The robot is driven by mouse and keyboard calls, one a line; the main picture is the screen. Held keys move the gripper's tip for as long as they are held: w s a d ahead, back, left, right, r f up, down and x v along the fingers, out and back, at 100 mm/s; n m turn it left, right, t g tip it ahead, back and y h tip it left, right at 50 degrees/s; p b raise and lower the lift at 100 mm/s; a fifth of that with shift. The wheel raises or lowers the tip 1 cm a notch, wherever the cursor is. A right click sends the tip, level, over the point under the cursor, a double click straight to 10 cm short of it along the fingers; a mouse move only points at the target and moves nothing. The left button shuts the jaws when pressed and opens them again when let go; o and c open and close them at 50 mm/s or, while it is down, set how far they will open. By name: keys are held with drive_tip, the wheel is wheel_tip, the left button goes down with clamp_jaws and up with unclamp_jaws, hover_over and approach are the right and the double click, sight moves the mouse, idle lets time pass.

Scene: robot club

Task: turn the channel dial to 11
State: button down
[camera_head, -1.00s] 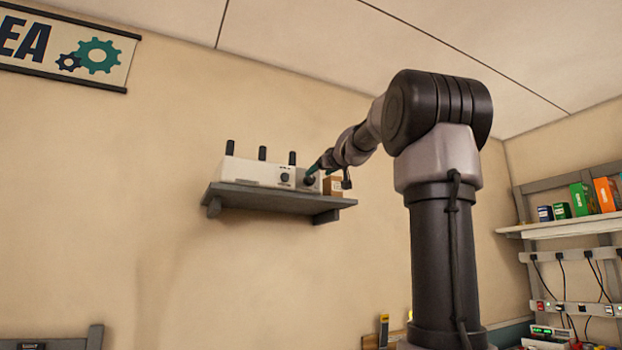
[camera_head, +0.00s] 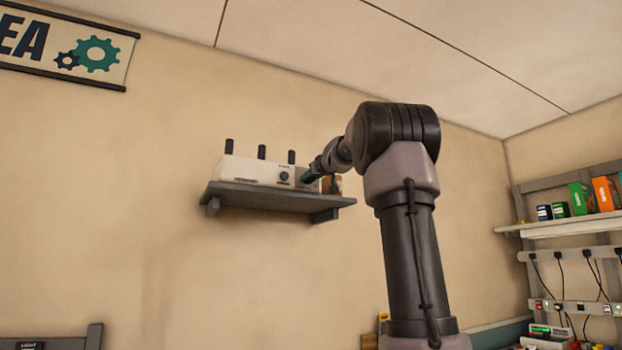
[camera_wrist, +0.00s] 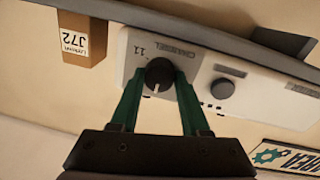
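The channel dial (camera_wrist: 160,73) is a round black knob with a pale pointer line, on a light panel (camera_wrist: 135,48) that appears upside down in the wrist view. The word CHANNEL and an "11" (camera_wrist: 138,50) show beside it. The pointer line runs toward the bottom of that picture. My gripper (camera_wrist: 161,76) has one green finger on each side of the dial, with the tips very close to its edge. I cannot tell whether they press on it. In the head view my gripper (camera_head: 309,176) covers the dial.
A second black knob (camera_wrist: 223,88) is close beside the dial on a white box (camera_head: 258,171) with several black antennas. A small brown box (camera_wrist: 82,38) labelled J72 stands on the other side. All rest on a grey wall shelf (camera_head: 265,198). Open air lies below the shelf.

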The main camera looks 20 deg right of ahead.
drive_tip(key=shift+m, duration=0.4)
drive_tip(key=m, duration=0.7)
drive_tip(key=m+y, duration=0.1)
drive_tip(key=m, duration=1.3)
drive_tip(key=shift+d+f+m+g+y, duration=0.1)
drive_tip(key=shift+d+m+g+y, duration=0.2)
drive_tip(key=shift+m+g+y, duration=0.1)
idle(0.5)
drive_tip(key=shift+c, duration=1.9)
unclamp_jaws()
drive_tip(key=shift+s, duration=0.1)
drive_tip(key=s, duration=1)
drive_tip(key=shift+s+d+r, duration=0.3)
drive_tip(key=shift+d, duration=0.1)
